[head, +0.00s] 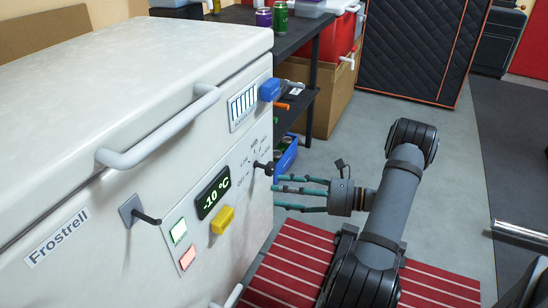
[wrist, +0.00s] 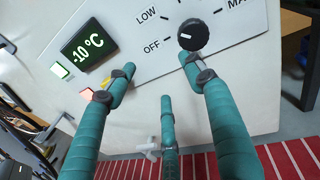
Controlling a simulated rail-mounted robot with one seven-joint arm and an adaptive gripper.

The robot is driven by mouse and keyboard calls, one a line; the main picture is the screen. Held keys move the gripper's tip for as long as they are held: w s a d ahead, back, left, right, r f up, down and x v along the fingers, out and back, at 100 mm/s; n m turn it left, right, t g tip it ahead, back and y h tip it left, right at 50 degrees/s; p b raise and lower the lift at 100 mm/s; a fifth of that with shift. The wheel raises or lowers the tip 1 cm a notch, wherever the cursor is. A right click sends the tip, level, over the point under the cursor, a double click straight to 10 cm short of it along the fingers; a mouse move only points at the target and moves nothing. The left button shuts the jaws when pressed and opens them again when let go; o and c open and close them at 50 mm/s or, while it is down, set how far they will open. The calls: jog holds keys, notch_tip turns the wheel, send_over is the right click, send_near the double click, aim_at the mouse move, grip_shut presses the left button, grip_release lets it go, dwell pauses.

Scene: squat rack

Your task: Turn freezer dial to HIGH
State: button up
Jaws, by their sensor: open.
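The freezer dial (wrist: 193,34) is a round black knob with a white mark, on the white front panel of the freezer (head: 110,200). The mark points left, towards the OFF and LOW side; the exact setting is unclear. OFF, LOW and part of MAX are readable; the top of the scale is cut off. In the head view the dial (head: 263,168) juts from the panel at the right. My gripper (head: 278,191) has teal fingers, spread open and empty, pointing at the panel just below the dial. In the wrist view the right fingertip of my gripper (wrist: 158,72) overlaps the dial's lower edge; contact is unclear.
A display (head: 213,193) reads -10 °C. A yellow part (head: 222,220), a green-lit button (head: 179,231), a red-lit button (head: 188,257) and a dark lever (head: 146,217) are on the panel. A black shelf (head: 300,38) stands behind. Red striped mat (head: 295,262) covers floor below.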

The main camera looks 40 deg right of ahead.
aim_at(273, 169)
jog(key=d+r+m+t+h, duration=0.2)
jog(key=d, duration=0.4)
jog(key=b+x, duration=0.3)
jog(key=x, duration=0.5)
jog(key=shift+w+f, duration=0.1)
jog(key=shift+f, duration=0.1)
jog(key=shift+w+a+r, duration=0.1)
jog(key=shift+w+a, duration=0.15)
jog(key=shift+w, duration=0.35)
jog(key=c, duration=0.3)
jog(key=shift+r+m, duration=0.1)
jog(key=shift+m, duration=0.2)
jog(key=c, duration=0.8)
jog(key=shift+d+t+h, duration=0.1)
jog(key=shift+t+h, duration=0.2)
jog(key=shift+h, duration=0.1)
